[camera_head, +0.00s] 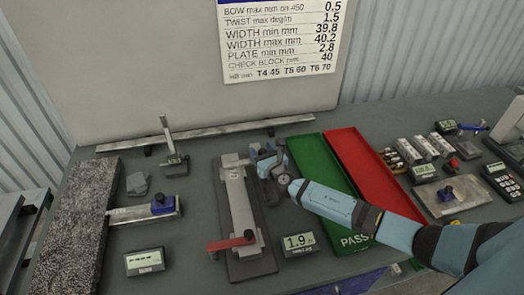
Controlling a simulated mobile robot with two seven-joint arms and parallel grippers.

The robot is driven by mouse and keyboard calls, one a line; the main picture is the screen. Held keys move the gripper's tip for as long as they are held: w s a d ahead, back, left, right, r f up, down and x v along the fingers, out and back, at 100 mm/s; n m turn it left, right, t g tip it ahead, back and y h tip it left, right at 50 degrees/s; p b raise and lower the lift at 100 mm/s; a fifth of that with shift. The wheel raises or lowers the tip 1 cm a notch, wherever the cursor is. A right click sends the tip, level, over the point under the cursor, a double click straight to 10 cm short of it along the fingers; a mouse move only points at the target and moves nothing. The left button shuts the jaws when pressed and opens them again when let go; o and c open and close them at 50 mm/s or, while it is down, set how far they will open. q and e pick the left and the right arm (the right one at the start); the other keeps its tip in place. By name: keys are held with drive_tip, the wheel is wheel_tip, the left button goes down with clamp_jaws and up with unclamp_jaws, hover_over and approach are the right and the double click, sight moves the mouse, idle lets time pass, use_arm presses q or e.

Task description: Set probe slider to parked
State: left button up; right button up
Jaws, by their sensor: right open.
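A dark fixture base (265,232) with a pale metal bar (239,200) on it stands in the middle of the bench. A red handle (231,243) lies across the bar's near end. My right gripper (262,163) reaches in from the right, open, beside the bar's far end. It covers much of the small parts there, so I cannot make out the probe slider or its position clearly. A small display (299,242) at the fixture's near right reads 1.9. My left gripper is not in view.
A green tray (308,155) and a red tray (350,140) lie under and beyond my right forearm. A speckled slab (78,225), a gauge with a blue block (163,204) and a BOW display (145,261) are on the left. Blocks and small instruments crowd the right.

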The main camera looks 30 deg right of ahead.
clamp_jaws()
drive_tip(key=w+d+b, duration=0.1)
drive_tip(key=w, duration=0.2)
drive_tip(key=w+b, duration=0.2)
drive_tip(key=w, duration=0.1)
drive_tip(key=w+d+b, duration=0.1)
drive_tip(key=w+b, duration=0.1)
drive_tip(key=w, duration=0.1)
drive_tip(key=shift+w+d+f, duration=0.15)
drive_tip(key=shift+w+d, duration=0.15)
drive_tip(key=shift+w, duration=0.05)
drive_tip(key=shift+r, duration=0.2)
drive_tip(key=shift+d+r, duration=0.1)
drive_tip(key=shift+r, duration=0.05)
drive_tip(key=shift+c, duration=1.2)
unclamp_jaws()
drive_tip(key=shift+w, duration=0.1)
drive_tip(key=shift+o, duration=1.2)
drive_tip(key=shift+w+f, duration=0.15)
drive_tip(key=shift+f, duration=0.05)
